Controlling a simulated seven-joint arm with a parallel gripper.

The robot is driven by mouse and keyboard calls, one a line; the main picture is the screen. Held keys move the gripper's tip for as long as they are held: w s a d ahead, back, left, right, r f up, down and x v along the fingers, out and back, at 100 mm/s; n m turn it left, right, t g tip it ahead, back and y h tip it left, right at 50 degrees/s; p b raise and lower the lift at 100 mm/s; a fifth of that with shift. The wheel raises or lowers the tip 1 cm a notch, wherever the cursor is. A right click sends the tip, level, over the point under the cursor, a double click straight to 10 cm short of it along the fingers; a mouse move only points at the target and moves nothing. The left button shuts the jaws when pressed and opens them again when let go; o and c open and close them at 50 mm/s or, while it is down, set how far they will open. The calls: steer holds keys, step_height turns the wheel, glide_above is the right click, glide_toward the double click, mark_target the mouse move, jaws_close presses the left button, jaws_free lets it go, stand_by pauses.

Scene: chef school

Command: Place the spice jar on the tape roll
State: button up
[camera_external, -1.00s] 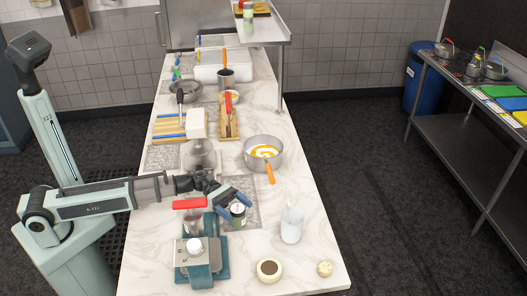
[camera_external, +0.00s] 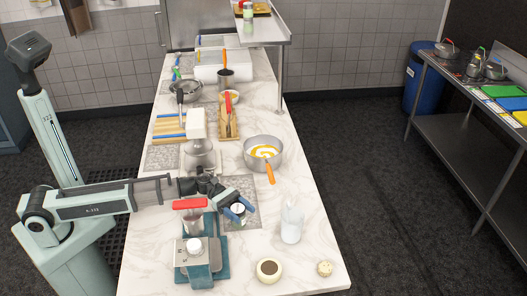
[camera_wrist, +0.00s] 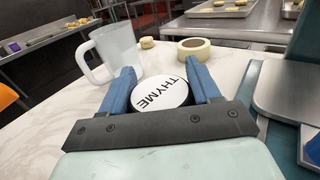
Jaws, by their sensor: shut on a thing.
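The spice jar (camera_external: 238,210) is held between the blue fingers of my gripper (camera_external: 236,207), over the grey patterned slab near the front of the table. In the wrist view the jar's white lid (camera_wrist: 159,93) reads "THYME", and my gripper (camera_wrist: 162,85) is shut on it. The tape roll (camera_external: 269,270), a cream ring with a dark centre, lies flat on the marble near the front edge, apart from the jar. It also shows beyond the fingers in the wrist view (camera_wrist: 194,47). The jar's lower part is hidden in the wrist view.
A white translucent pitcher (camera_external: 291,222) stands right of my gripper. A teal machine (camera_external: 201,262) with a red handle stands at the front left. A small pale biscuit (camera_external: 325,268) lies right of the tape roll. A pot (camera_external: 263,152) with an orange handle is behind. Marble around the roll is clear.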

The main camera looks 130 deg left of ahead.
steer(key=shift+c, duration=0.9)
step_height(320, 180, up, 27)
steer(key=w+d+f+m+h, duration=0.1)
steer(key=w+d+f+h, duration=0.1)
steer(key=w+d+f, duration=0.35)
steer(key=w+d+f+m+g+h, duration=0.1)
steer(key=w+d+f, duration=0.15)
steer(key=w, duration=0.65)
steer(key=w+d+f+m+h, duration=0.1)
steer(key=w+d+f+h, duration=0.15)
steer(key=w+f, duration=0.35)
steer(key=shift+y, duration=0.45)
steer(key=shift+w+f, duration=0.15)
steer(key=shift+f, duration=2.15)
steer(key=shift+w+f, duration=0.15)
steer(key=shift+f, duration=2.1)
steer(key=shift+f, duration=0.15)
steer(key=o, duration=1.2)
